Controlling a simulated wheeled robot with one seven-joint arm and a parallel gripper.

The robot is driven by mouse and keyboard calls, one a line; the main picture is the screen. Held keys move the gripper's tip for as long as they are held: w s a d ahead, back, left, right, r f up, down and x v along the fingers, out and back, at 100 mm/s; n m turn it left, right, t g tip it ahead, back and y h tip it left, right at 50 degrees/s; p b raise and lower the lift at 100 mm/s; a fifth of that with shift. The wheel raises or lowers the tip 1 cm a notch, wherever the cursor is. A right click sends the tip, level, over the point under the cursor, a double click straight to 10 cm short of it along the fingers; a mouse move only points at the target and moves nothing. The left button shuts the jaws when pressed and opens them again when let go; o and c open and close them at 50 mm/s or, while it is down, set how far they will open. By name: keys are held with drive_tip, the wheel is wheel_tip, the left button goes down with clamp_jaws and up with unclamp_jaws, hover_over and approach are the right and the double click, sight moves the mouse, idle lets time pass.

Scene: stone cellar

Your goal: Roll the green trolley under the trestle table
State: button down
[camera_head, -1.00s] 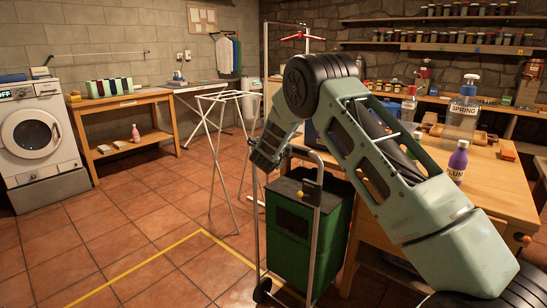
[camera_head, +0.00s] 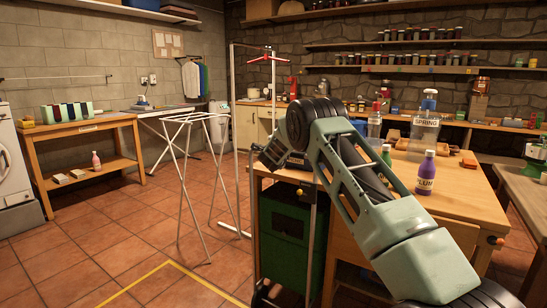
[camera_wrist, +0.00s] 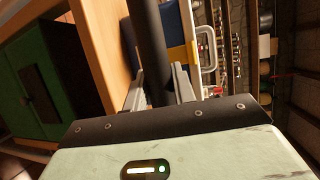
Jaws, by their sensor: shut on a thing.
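The green trolley (camera_head: 284,232) is a dark green box with a tall metal handle frame. In the head view it is at the left end of the wooden trestle table (camera_head: 455,205), its box below the tabletop level and at least partly under the top. In the wrist view the green box (camera_wrist: 30,75) lies beyond the wooden table edge (camera_wrist: 92,40). My gripper (camera_wrist: 160,90) is shut on the trolley's dark handle bar (camera_wrist: 150,40), which runs between the fingers. In the head view my arm hides the fingers and part of the handle.
A white folding drying rack (camera_head: 192,150) and a tall metal clothes rail (camera_head: 236,130) stand left of the table. A purple bottle (camera_head: 426,175) and other bottles stand on the tabletop. Yellow tape (camera_head: 140,280) marks the floor. Open tiled floor lies at the left.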

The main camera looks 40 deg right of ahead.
drive_tip(key=d, duration=0.3)
drive_tip(key=shift+w+r, duration=0.1)
drive_tip(key=shift+w, duration=0.3)
drive_tip(key=shift+d+r, duration=0.1)
drive_tip(key=c, duration=1.1)
unclamp_jaws()
drive_tip(key=shift+d, duration=0.1)
drive_tip(key=shift+c, duration=0.2)
drive_tip(key=shift+a, duration=0.2)
drive_tip(key=b+v, duration=0.2)
drive_tip(key=v, duration=1.5)
